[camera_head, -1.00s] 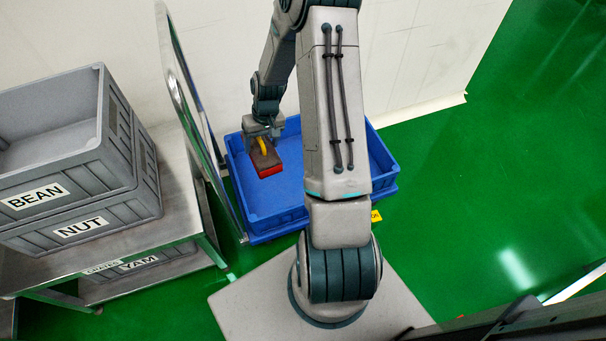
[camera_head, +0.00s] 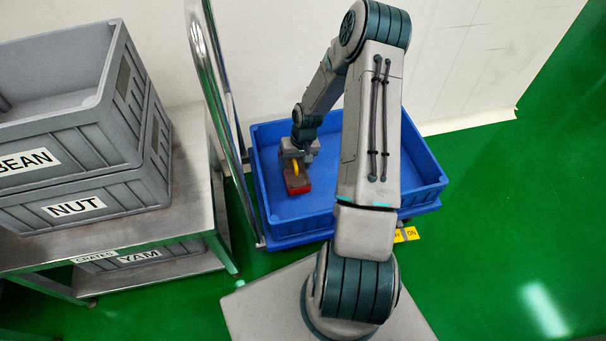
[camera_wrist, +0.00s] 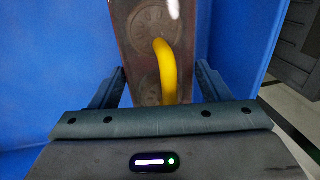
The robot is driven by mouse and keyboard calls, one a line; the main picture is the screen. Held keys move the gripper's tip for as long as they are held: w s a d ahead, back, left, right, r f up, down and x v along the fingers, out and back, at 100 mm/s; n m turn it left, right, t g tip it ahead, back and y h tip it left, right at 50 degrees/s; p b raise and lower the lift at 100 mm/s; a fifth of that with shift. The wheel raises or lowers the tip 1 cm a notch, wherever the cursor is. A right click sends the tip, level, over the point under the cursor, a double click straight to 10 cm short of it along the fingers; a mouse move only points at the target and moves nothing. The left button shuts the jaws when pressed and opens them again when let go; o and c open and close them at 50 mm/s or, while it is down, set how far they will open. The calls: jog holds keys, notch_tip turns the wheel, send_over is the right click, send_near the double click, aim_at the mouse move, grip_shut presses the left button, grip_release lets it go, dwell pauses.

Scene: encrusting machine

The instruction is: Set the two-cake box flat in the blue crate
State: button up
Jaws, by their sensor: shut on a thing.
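The two-cake box (camera_head: 298,184) is red at its near end, with a brown top and a yellow curved handle (camera_head: 296,165). In the wrist view the box (camera_wrist: 140,45) shows two round patterned cakes under its top, and the yellow handle (camera_wrist: 168,70) rises between the jaws. My gripper (camera_head: 297,157) is shut on the box and points down inside the blue crate (camera_head: 264,179). The box looks level and low over the crate floor; I cannot tell whether it touches. The crate's right part is partly hidden behind my arm.
A metal rack (camera_head: 185,195) stands left with grey crates labelled NUT (camera_head: 110,190), BEAN and YAM. A white wall is behind. A yellow floor label (camera_head: 405,234) lies at the crate's front. Green floor is clear on the right.

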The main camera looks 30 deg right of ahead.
jog(key=shift+f+b, duration=0.85)
jog(key=shift+f, duration=1.65)
jog(key=shift+f, duration=0.2)
jog(key=o, duration=1)
jog(key=shift+c, duration=0.2)
